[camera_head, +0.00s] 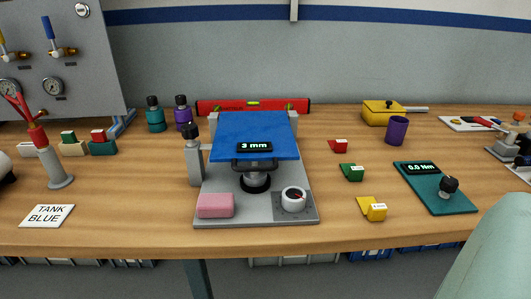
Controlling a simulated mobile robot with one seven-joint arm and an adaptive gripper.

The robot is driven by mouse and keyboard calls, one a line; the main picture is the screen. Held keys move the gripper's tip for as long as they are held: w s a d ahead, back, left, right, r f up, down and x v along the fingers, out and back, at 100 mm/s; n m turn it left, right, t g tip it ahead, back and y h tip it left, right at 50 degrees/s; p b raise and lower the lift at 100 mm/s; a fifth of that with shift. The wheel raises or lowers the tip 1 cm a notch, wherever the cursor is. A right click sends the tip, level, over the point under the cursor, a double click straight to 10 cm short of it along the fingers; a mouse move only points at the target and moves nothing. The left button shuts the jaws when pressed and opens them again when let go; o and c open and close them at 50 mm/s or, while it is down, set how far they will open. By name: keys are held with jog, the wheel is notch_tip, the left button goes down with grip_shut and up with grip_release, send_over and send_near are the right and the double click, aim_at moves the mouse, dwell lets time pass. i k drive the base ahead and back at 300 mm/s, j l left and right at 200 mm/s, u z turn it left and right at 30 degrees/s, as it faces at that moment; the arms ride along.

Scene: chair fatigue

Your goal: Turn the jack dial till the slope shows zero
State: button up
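The test stand has a grey base plate (262,217) on the bench. A blue plate (240,132) is mounted above it and looks tilted toward me. A small black display (254,147) on the blue plate reads "3 mm". A white round dial (294,198) with a red pointer line sits on a grey square at the base's front right. A black round jack-like part (255,182) stands under the blue plate's front edge. My gripper is not in view, and nothing touches the dial.
A pink block (216,205) lies on the base, left of the dial. A black-topped grey post (193,160) stands at the left. Red (338,146), green (352,172) and yellow (373,209) wedges and a teal meter board (437,190) reading "0.0 Nm" lie to the right.

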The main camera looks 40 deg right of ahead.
aim_at(294, 197)
jog(key=z, duration=1)
